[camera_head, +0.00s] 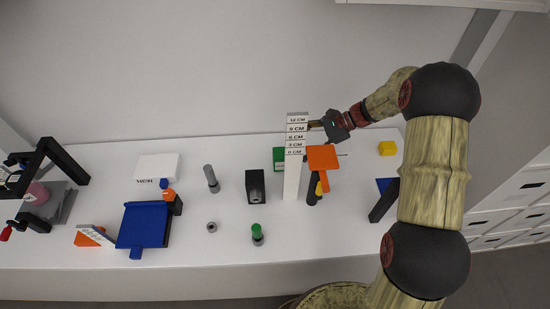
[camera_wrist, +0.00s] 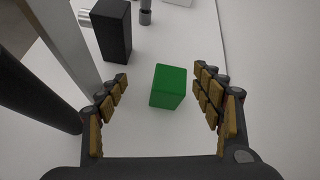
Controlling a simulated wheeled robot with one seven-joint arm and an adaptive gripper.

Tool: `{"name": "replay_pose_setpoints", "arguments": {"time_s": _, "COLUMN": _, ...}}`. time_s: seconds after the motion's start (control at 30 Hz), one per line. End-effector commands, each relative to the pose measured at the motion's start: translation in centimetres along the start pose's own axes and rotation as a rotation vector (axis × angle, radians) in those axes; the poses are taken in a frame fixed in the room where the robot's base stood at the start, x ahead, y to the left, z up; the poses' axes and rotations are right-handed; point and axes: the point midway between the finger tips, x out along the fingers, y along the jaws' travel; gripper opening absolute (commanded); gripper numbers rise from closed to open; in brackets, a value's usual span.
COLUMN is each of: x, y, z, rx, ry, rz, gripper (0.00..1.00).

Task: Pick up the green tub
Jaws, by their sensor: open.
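The green tub (camera_wrist: 168,87) is a box-like green block standing on the white table. In the wrist view it lies between my gripper's two spread fingers, with clear gaps on both sides. My gripper (camera_wrist: 160,76) is open and empty. In the head view the green tub (camera_head: 279,159) shows behind the white height gauge, which partly hides it. There my gripper (camera_head: 318,126) is above and to the right of the tub, its tips close to the gauge's top.
The tall white height gauge (camera_head: 292,180) and an orange-topped stand (camera_head: 323,158) are close to the tub. A black block (camera_head: 255,187) stands left of the gauge. A green-capped jar (camera_head: 257,233) is at the front. A yellow cube (camera_head: 387,148) lies right.

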Motion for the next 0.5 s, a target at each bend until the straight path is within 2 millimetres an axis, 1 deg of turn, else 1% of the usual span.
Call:
{"name": "replay_pose_setpoints", "arguments": {"time_s": 0.03, "x": 0.9, "y": -0.3, "z": -1.2, "rx": 0.054, "ry": -0.042, "rz": -0.011, "gripper": 0.67}}
{"name": "replay_pose_setpoints", "arguments": {"time_s": 0.2, "x": 2.7, "y": -1.0, "z": -3.7, "rx": 0.183, "ry": -0.144, "rz": -0.049, "gripper": 0.67}}
{"name": "replay_pose_setpoints", "arguments": {"time_s": 0.37, "x": 3.5, "y": -1.3, "z": -4.8, "rx": 0.236, "ry": -0.186, "rz": -0.065, "gripper": 0.67}}
{"name": "replay_pose_setpoints", "arguments": {"time_s": 0.5, "x": 4.5, "y": -1.4, "z": -4.7, "rx": 0.244, "ry": -0.194, "rz": -0.067, "gripper": 0.67}}
